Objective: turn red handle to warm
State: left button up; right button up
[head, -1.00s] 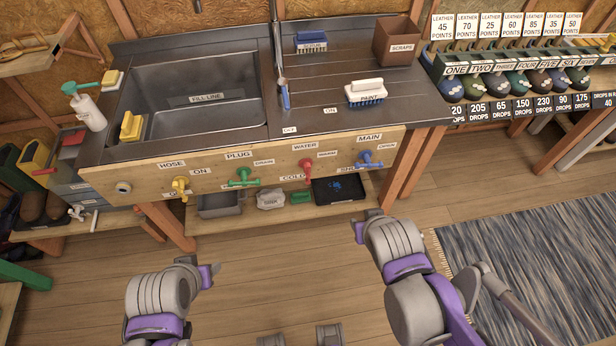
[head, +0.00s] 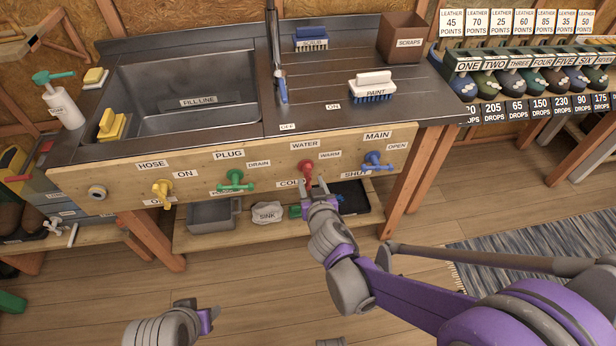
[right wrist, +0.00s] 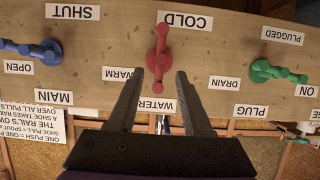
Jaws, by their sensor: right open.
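The red handle (head: 306,170) is on the wooden front panel below the sink, under the WATER label (head: 305,145). The WARM label (head: 330,155) is to its right; the COLD label (head: 290,183) is at its lower left, partly hidden. In the right wrist view, which is upside down, the red handle (right wrist: 159,58) lies lengthwise toward COLD. My right gripper (head: 314,187) is open just in front of it. Its fingers (right wrist: 157,82) flank the handle's near end in that view; contact cannot be told. My left gripper (head: 212,315) is low at left, its jaw opening unclear.
A green handle (head: 235,181) is left of the red one and a blue handle (head: 375,161) right of it. A yellow handle (head: 162,192) is farther left. A shelf below holds a grey bin (head: 213,213) and a dark tray (head: 357,197).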

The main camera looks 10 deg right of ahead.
aim_at(309, 177)
jog(key=b+x, duration=0.1)
jog(key=x, duration=0.4)
jog(key=shift+w+f, duration=0.1)
jog(key=shift+w, duration=0.1)
grip_shut()
